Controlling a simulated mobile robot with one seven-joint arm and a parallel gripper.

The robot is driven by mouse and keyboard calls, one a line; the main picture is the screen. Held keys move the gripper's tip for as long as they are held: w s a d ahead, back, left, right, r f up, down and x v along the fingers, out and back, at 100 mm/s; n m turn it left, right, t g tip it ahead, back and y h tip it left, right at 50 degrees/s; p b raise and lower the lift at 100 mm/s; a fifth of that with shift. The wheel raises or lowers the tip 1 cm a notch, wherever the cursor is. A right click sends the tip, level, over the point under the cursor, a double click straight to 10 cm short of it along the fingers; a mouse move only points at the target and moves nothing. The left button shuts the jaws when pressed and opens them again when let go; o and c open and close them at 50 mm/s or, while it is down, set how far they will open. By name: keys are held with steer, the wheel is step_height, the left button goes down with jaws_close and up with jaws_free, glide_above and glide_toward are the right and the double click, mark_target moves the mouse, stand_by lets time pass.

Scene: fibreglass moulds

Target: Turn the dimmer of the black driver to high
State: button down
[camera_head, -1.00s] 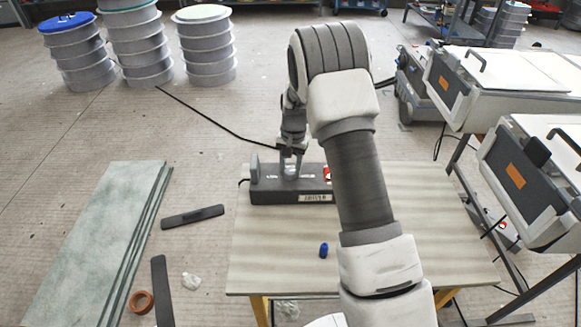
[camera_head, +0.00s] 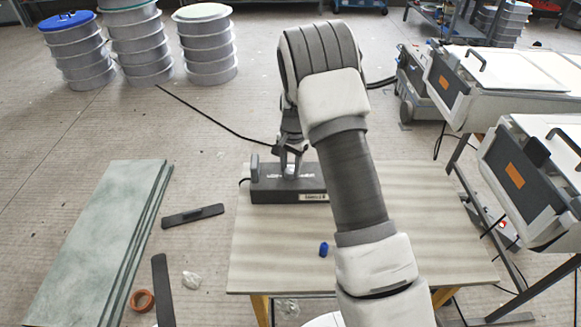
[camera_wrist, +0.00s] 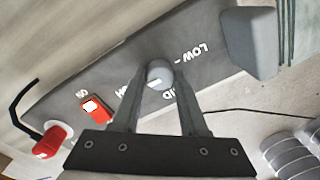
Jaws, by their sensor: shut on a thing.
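The black driver (camera_head: 268,196) is a long dark box lying on the far left part of the table. In the wrist view its top face (camera_wrist: 205,95) shows white lettering, with "LOW" and "MID" readable and another label partly hidden by a finger. The dimmer is a round grey knob (camera_wrist: 160,72) with a short white mark on its lower left side. My gripper (camera_head: 290,174) points down onto the driver. In the wrist view my gripper (camera_wrist: 158,82) has its fingers on either side of the knob, shut on it. My arm hides the driver's right end in the head view.
A red switch (camera_wrist: 95,108) and a red plug-like part (camera_wrist: 52,140) are along the driver. A grey block (camera_wrist: 250,45) stands at its other end. A small blue object (camera_head: 323,249) lies on the otherwise mostly clear table (camera_head: 275,270).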

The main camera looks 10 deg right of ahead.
steer(key=shift+c, duration=2.2)
jaws_free()
step_height(320, 180, up, 17)
steer(key=p, duration=0.2)
steer(key=shift+s+d+r, duration=0.2)
steer(key=shift+s+d, duration=0.15)
steer(key=shift+s, duration=0.05)
steer(key=s+r+n+t+p, duration=0.2)
steer(key=s+r+n, duration=0.2)
steer(key=s+r, duration=1.1)
steer(key=s+r+n+t+p, duration=0.2)
steer(key=s+n, duration=0.3)
steer(key=s, duration=1.2)
steer(key=shift+s+a+r+t, duration=0.25)
steer(key=shift+a+r+t, duration=0.15)
steer(key=shift+r+t, duration=0.2)
